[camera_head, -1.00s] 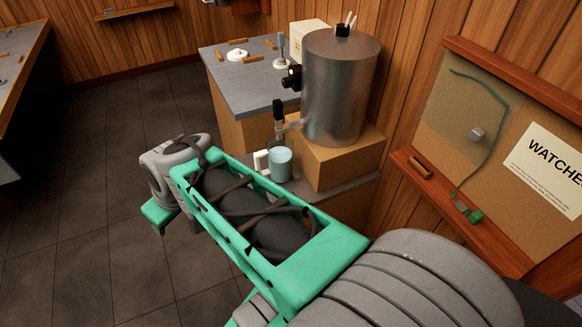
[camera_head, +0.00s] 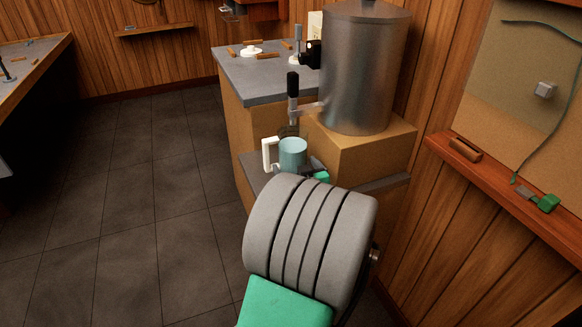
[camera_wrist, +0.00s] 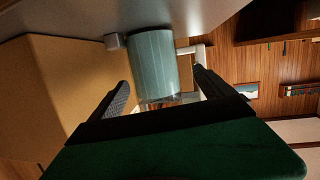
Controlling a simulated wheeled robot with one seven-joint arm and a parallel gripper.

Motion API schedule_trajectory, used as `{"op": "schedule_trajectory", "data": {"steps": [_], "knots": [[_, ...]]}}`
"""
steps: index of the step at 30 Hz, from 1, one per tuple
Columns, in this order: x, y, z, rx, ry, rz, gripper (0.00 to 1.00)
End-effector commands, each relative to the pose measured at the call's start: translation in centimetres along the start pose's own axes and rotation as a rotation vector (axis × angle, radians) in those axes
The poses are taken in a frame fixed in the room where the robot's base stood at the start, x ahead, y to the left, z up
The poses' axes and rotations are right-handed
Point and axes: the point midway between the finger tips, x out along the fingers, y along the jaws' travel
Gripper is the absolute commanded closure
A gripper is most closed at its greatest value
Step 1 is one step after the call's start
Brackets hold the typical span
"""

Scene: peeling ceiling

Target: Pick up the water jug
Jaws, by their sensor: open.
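The water jug (camera_head: 292,154) is a pale blue-green translucent cup with a white handle on its left in the head view. It stands on a low grey shelf (camera_head: 255,168) under the tap of a metal urn. In the wrist view the jug (camera_wrist: 154,64) appears just beyond my gripper (camera_wrist: 163,80), roughly between the two dark fingertips, which are apart. The white handle shows near the right fingertip in that view; I cannot tell whether they touch. In the head view my arm hides most of the gripper, with only a small green part beside the jug showing.
The metal urn (camera_head: 360,70) stands on a wooden box (camera_head: 362,146) right of the jug, its tap (camera_head: 293,92) above it. A grey-topped counter (camera_head: 270,82) is behind. A wood-framed board is on the right wall. The tiled floor at left is clear.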

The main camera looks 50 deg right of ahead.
Motion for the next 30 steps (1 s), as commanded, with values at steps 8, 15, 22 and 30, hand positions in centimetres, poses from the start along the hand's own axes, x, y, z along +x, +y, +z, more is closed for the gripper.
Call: {"op": "schedule_trajectory", "data": {"steps": [8,15,22,30], "knots": [[2.1,0.8,-1.4,0.050,0.210,0.097,0.09],[4.9,1.2,-2.8,0.057,0.229,0.103,0.09],[8.7,1.6,-3.6,0.055,0.229,0.103,0.09],[9.6,1.8,-3.9,0.057,0.228,0.105,0.09]]}}
